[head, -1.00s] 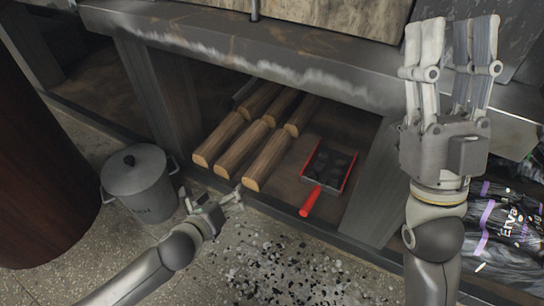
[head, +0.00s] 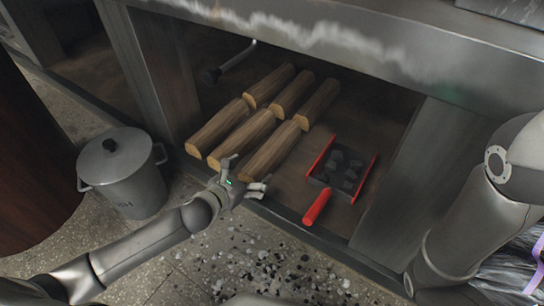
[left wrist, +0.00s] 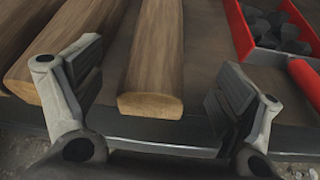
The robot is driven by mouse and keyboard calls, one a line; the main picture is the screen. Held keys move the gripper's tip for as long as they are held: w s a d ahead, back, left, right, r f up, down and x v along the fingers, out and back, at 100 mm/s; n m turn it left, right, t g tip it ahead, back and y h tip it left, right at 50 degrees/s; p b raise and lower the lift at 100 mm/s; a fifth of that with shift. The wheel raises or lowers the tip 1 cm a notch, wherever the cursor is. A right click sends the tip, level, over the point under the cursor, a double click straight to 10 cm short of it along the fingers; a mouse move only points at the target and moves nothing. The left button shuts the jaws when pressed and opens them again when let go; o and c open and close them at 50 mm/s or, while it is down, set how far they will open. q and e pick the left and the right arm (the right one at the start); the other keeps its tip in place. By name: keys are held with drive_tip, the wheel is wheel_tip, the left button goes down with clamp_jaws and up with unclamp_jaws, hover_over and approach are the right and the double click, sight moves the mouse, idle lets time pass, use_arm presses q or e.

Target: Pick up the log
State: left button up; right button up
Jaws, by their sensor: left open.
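Several split logs lie in two rows on the low shelf under the grill. The front-row log (head: 271,151) nearest the red shovel has its cut end toward me. In the left wrist view that log (left wrist: 156,60) lies between and beyond my open fingers, with its end face pointing at me. My left gripper (head: 243,172) is open and empty in front of the shelf edge, just short of the log's end. In the left wrist view its two fingers (left wrist: 160,92) stand apart on either side. My right gripper is out of view; only its arm shows at the right.
A red shovel (head: 318,206) holding dark coal lies right of the logs. A lidded grey metal pot (head: 128,180) stands on the floor at the left. The shelf lip (head: 292,224) and the counter overhang bound the opening. Dark and pale chips litter the floor.

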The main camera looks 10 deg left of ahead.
sight(260, 164)
use_arm(q)
drive_tip(key=shift+w+d+f, duration=0.15)
drive_tip(key=shift+w+f, duration=0.1)
drive_tip(key=shift+w, duration=0.2)
drive_tip(key=b+x, duration=0.4)
drive_tip(key=b, duration=0.1)
drive_tip(key=shift+f, duration=0.2)
drive_tip(key=shift+w+d, duration=0.1)
drive_tip(key=shift+w, duration=0.35)
drive_tip(key=c, duration=1.7)
drive_tip(key=shift+r, duration=0.15)
drive_tip(key=shift+c, duration=0.3)
